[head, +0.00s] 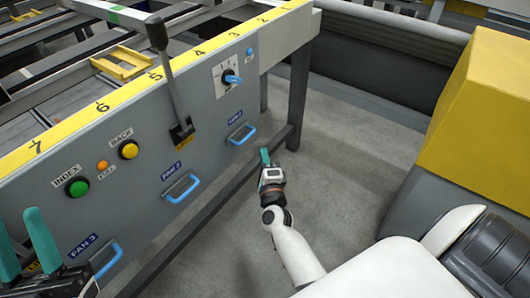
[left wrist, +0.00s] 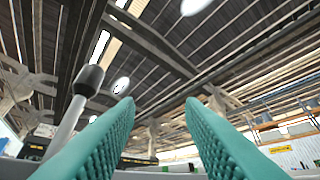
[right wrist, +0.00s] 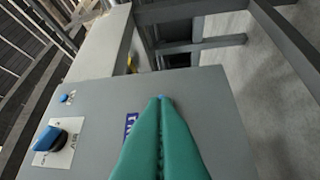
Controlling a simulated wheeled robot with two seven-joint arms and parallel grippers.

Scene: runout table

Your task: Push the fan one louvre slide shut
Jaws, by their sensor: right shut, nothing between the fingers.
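The fan one louvre slide shows as a blue handle (head: 242,136) under a small dark label (head: 235,117), low on the right part of the grey panel. My right gripper (head: 265,156) is shut and empty, just right of and below that handle in the head view. In the right wrist view its teal fingers (right wrist: 161,100) are pressed together, pointing at the panel beside the label (right wrist: 131,124). They hide most of the handle, so I cannot tell whether they touch it. My left gripper (head: 22,245) is open and empty at the lower left; its fingers stand apart in the left wrist view (left wrist: 160,112).
Fan two (head: 181,188) and fan three (head: 107,260) handles sit further left. A black-knobbed lever (head: 167,75), a blue rotary switch (head: 231,78), a green button (head: 77,187) and a yellow button (head: 128,150) are on the panel. A yellow block (head: 485,120) stands right. Floor between is clear.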

